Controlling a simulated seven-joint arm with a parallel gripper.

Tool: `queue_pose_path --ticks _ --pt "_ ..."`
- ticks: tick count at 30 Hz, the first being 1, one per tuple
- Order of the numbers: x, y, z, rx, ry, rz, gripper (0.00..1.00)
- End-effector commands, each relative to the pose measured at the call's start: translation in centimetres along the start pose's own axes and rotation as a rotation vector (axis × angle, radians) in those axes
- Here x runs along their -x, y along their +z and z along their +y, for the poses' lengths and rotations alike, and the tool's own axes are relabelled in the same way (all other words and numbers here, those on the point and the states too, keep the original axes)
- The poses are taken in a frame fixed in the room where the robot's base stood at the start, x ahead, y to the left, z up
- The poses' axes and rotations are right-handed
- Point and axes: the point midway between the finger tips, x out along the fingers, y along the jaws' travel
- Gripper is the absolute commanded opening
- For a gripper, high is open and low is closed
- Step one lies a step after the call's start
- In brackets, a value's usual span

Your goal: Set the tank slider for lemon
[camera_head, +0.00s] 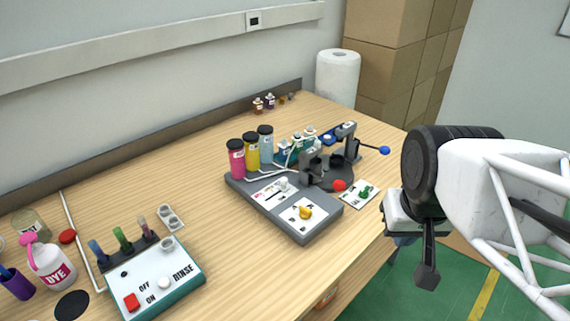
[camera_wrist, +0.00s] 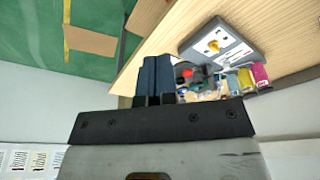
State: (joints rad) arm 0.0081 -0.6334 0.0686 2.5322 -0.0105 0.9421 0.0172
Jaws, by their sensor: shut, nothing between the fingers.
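The grey perfume machine (camera_head: 262,207) stands on the wooden table, and it also shows in the wrist view (camera_wrist: 192,48). Pink (camera_head: 236,158), yellow (camera_head: 252,151) and pale blue (camera_head: 266,143) tanks with black caps stand in a row at its back left. In front of them is a white slider panel with a pale slider knob (camera_head: 283,183) near its right end, toward the pale blue tank side. A yellow dial knob (camera_head: 305,212) sits on the panel nearer the front. My gripper (camera_head: 427,272) is shut and empty, right of the machine beyond the table edge. Its fingers also show in the wrist view (camera_wrist: 154,62).
A red ball knob (camera_head: 339,185) and a blue ball-ended lever (camera_head: 384,150) stick out at the machine's right. A small card with a green knob (camera_head: 365,192) lies beside it. The rinse box (camera_head: 160,281) and dye bottle (camera_head: 50,265) stand at front left. Bare table lies between.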

Motion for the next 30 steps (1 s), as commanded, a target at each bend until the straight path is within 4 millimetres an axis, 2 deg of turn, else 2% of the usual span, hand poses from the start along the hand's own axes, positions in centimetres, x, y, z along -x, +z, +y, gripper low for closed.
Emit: queue_pose_path --ticks 1,7,11,17,30 --pt "0.0 0.0 0.0 0.0 0.0 0.0 0.02" --pt "0.0 -0.4 -0.1 0.001 -0.001 -0.002 0.32" --pt "-0.1 -1.3 -0.3 0.001 -0.002 -0.007 0.52" --pt "-0.4 -4.1 -1.1 0.003 -0.007 -0.026 0.52" --pt "-2.5 -12.4 -4.2 0.006 -0.017 -0.075 0.52"
